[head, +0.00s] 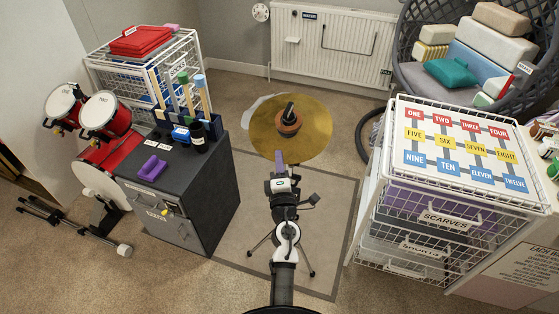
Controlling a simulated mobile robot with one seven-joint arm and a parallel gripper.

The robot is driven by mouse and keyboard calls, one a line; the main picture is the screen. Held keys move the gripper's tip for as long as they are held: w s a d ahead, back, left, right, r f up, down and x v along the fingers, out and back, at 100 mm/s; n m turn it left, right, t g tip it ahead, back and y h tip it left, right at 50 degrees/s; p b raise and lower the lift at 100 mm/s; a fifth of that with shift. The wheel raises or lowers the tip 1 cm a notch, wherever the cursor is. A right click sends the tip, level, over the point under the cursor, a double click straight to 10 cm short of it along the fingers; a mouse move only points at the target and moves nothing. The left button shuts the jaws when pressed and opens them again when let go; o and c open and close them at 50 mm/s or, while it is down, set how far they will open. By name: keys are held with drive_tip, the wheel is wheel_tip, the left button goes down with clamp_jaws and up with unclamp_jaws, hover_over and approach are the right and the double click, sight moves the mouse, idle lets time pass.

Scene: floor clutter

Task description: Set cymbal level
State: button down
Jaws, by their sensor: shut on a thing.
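The cymbal (312,136) is a round gold-brown disc in the middle of the head view. An orange-brown piece with a black top (289,117) sits at its centre. The disc shows a broad face towards me, and I cannot tell its exact tilt. My gripper (279,158), with a purple tip, is at the cymbal's near edge, left of its middle. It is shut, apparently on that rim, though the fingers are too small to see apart. Dark tripod legs (308,262) stand on the mat below, partly hidden by my arm.
A dark drawer cabinet (205,200) stands left, with red drums (98,112) and a floor stand (75,228) beside it. A white wire drawer unit (372,190) stands right. A radiator (345,65) is behind. The grey mat (335,215) has bare room.

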sight(282, 130)
drive_tip(key=r+p, duration=0.1)
drive_tip(key=w+r+p, duration=0.1)
drive_tip(key=p, duration=0.1)
drive_tip(key=r+p, duration=0.1)
drive_tip(key=r, duration=0.1)
drive_tip(key=shift+w+d, duration=0.25)
drive_tip(key=shift+w, duration=0.15)
drive_tip(key=shift+w+d+r+p, duration=0.1)
drive_tip(key=shift+w+r+p, duration=0.3)
drive_tip(key=shift+p, duration=0.15)
drive_tip(key=c, duration=1.6)
unclamp_jaws()
drive_tip(key=shift+s+f, duration=0.15)
drive_tip(key=shift+f, duration=0.05)
